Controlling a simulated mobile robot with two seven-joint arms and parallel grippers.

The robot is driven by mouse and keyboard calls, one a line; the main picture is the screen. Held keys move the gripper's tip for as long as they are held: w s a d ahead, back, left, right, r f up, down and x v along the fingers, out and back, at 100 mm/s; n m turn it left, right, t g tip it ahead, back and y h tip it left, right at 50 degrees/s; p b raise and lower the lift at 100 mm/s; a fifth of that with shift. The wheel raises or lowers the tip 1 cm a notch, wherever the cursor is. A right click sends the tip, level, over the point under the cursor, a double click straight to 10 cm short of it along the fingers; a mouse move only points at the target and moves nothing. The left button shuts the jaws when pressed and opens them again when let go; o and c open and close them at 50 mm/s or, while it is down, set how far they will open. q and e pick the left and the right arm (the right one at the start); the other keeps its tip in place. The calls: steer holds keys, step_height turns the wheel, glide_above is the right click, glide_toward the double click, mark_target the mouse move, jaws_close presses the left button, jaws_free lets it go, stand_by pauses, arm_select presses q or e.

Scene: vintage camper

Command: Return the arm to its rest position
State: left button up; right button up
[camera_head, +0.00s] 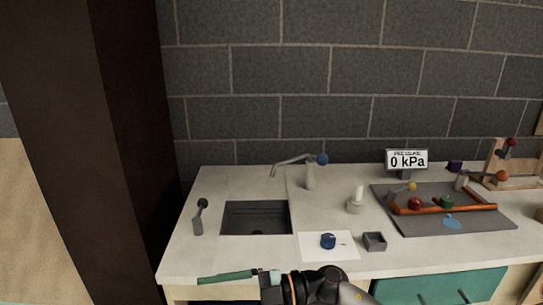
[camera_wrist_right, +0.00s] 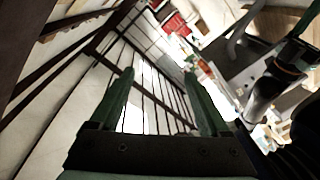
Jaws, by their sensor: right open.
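My right arm (camera_head: 327,287) comes in at the bottom edge of the head view, in front of the counter. Its right gripper (camera_head: 203,279) has green fingers and points left, low along the counter's front edge. Seen from the side there, its fingers overlap. In the right wrist view the right gripper (camera_wrist_right: 159,75) shows two green fingers spread apart with nothing between them. My left gripper is in neither view.
The pale counter (camera_head: 240,182) holds a sink (camera_head: 256,217), a faucet (camera_head: 310,172), a blue knob (camera_head: 327,241) on a white sheet, a small grey box (camera_head: 375,241) and a grey board (camera_head: 490,222) with orange pipes. A dark column (camera_head: 125,150) stands at left.

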steer(key=w+d+f+m+t+h+p, duration=0.1)
steer(key=d+f+m+t+h, duration=0.45)
steer(key=d+m+t, duration=0.45)
steer(key=w+d+f+m+t+h, duration=0.1)
steer(key=d+f+m+t+h, duration=0.3)
steer(key=d+f+m+t, duration=0.45)
steer(key=s+d+f+m+g+h, duration=0.2)
steer(key=s+d+f+m+g, duration=0.1)
steer(key=s+f, duration=0.4)
steer(key=s+d+f+m+g+h, duration=0.3)
steer(key=s+d+f+m, duration=0.1)
steer(key=s+f, duration=0.3)
steer(key=s+d, duration=0.1)
steer(key=s, duration=0.1)
steer(key=shift+s+d+f+m+h, duration=0.15)
steer(key=shift+s+m+h, duration=0.2)
steer(key=shift+s, duration=0.05)
steer(key=shift+g, duration=0.25)
